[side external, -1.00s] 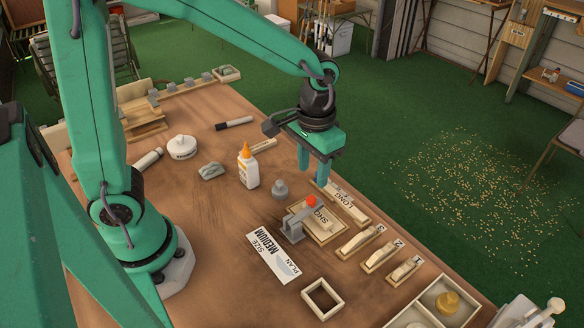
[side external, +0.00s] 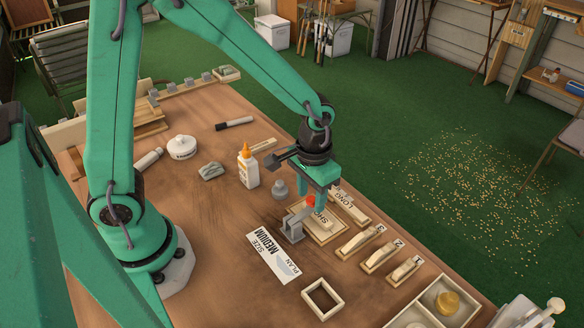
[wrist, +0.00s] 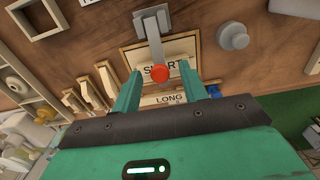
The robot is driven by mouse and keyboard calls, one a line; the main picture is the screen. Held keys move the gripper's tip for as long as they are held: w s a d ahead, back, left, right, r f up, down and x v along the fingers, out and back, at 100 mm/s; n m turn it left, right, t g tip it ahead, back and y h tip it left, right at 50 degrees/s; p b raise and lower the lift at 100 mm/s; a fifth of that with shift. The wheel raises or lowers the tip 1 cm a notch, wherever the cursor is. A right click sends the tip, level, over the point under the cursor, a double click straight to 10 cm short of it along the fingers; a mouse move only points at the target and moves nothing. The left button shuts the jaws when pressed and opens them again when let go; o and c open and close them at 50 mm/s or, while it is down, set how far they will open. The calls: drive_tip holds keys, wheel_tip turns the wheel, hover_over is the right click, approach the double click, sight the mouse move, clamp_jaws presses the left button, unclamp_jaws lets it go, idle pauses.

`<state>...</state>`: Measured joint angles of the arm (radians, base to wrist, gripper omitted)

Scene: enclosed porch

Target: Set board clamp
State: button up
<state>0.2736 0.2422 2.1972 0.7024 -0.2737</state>
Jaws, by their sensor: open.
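The grey clamp (side external: 292,226) stands at the near edge of a wooden board labelled SHORT (side external: 325,233). Its arm reaches over the board and ends in a red-orange knob (side external: 310,201). The clamp also shows in the wrist view (wrist: 153,30), with its red knob (wrist: 159,73) between and just beyond my fingers. My gripper (side external: 318,200) is open above the SHORT board, close to the knob; I cannot tell whether a finger touches it. In the wrist view my gripper (wrist: 158,90) has nothing between its fingers except the knob ahead of them.
A LONG board (side external: 347,207) and several numbered wooden pieces (side external: 381,255) lie right of the clamp. A white glue bottle (side external: 248,168) and grey knobbed weight (side external: 279,189) stand behind it. A MEDIUM plan card (side external: 272,257) and square frame (side external: 322,299) lie in front.

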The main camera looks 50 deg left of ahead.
clamp_jaws()
drive_tip(key=shift+s+r, duration=0.1)
drive_tip(key=shift+s+d+r+t+h, duration=0.1)
drive_tip(key=shift+s+r+t+h, duration=0.15)
drive_tip(key=shift+s+t, duration=0.35)
drive_tip(key=shift+s+r+t+h, duration=0.15)
drive_tip(key=shift+s+r+t, duration=0.1)
drive_tip(key=shift+t, duration=0.55)
unclamp_jaws()
